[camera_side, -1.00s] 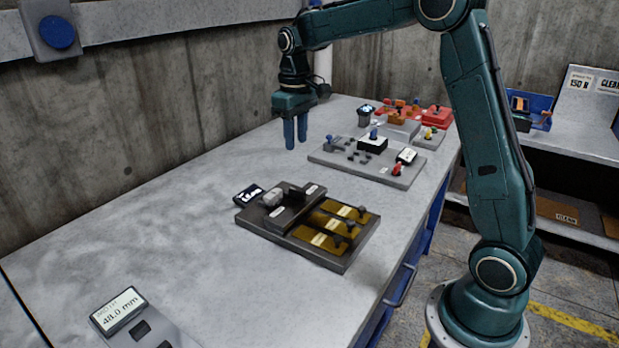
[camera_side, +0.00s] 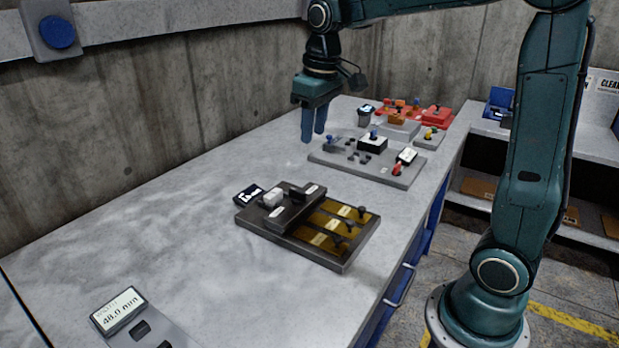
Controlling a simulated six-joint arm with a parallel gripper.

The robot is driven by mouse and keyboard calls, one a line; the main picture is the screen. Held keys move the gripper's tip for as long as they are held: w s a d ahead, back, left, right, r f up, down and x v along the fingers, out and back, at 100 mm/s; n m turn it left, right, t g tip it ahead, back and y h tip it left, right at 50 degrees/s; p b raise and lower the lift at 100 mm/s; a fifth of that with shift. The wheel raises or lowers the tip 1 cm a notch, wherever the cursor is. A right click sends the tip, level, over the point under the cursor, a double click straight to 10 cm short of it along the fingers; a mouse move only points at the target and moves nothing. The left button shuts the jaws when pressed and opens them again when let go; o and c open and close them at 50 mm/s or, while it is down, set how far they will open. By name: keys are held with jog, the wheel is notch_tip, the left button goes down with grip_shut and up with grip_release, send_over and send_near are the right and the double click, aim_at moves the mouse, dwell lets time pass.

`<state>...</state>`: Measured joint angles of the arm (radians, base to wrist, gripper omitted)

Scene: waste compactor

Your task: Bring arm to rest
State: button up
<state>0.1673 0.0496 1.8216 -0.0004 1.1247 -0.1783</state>
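My gripper (camera_side: 313,136) hangs above the grey table (camera_side: 190,235), with its blue fingers pointing down. It is at the left end of the grey control panel (camera_side: 350,170) in the picture. Nothing shows between the fingers. They look close together, and the oblique view does not show whether they are open or shut. My green arm reaches in from the right, and its upper links run out of the top of the picture.
A dark block with brass plates (camera_side: 345,262) lies mid-table, with a small display (camera_side: 248,195) beside it. A width readout (camera_side: 119,310) stands at the front left. Red and orange controls (camera_side: 437,116) stand at the back. The table's left side is clear.

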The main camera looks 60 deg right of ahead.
jog(key=s+a+f+t, duration=0.1)
jog(key=s+a+t, duration=0.1)
jog(key=s, duration=0.8)
jog(key=s+a+t, duration=0.2)
jog(key=s+a, duration=0.2)
jog(key=s, duration=0.6)
jog(key=shift+a+f, duration=0.2)
jog(key=shift+f, duration=0.2)
